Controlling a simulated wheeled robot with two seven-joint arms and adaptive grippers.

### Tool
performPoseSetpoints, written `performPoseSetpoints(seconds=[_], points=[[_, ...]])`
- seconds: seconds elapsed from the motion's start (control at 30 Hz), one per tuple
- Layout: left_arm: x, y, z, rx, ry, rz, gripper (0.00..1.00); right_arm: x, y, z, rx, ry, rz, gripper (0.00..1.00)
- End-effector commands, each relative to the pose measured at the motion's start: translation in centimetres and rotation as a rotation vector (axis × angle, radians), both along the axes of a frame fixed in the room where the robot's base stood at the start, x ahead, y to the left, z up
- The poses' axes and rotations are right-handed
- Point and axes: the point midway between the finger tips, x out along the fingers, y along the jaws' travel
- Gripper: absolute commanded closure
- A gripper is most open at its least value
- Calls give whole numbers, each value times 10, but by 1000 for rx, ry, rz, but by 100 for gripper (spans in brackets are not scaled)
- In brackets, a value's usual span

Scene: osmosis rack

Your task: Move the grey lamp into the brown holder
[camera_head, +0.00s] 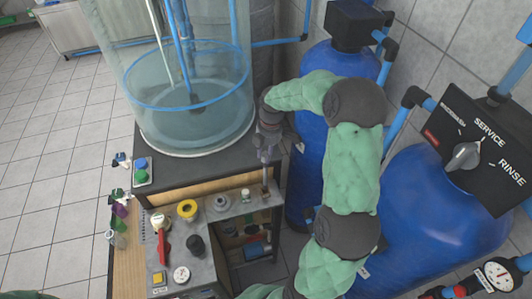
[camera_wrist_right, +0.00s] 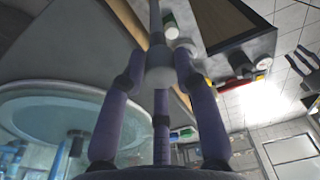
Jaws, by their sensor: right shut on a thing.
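My right gripper (camera_head: 268,143) points down over the back right of the small grey bench. It is shut on the grey lamp (camera_head: 265,174), a thin upright piece whose lower end is at or just above a small brown holder (camera_head: 266,193). I cannot tell whether the lamp's end is inside it. In the right wrist view the two purple-grey fingers of my right gripper (camera_wrist_right: 160,68) close around a grey collar, with a thin rod (camera_wrist_right: 155,18) running beyond them. My left gripper is out of view.
The bench holds a yellow ring (camera_head: 187,209), a grey flanged part (camera_head: 221,203), a white-capped piece (camera_head: 245,195), a black knob (camera_head: 196,246) and a red-handled tool (camera_head: 164,248). A clear water tank (camera_head: 185,80) stands behind. Blue vessels (camera_head: 420,205) stand to the right.

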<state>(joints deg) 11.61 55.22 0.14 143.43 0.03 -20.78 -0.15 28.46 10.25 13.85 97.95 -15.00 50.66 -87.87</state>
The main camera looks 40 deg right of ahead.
Motion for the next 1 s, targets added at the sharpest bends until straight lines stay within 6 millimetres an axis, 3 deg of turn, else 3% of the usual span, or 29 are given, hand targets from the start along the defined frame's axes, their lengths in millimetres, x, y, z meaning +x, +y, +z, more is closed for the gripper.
performPoseSetpoints(seconds=[0.6,1.0], points=[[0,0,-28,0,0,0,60,0,0,-42,0,1,0,87],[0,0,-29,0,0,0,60,0,0,-44,0,0,0,87]])
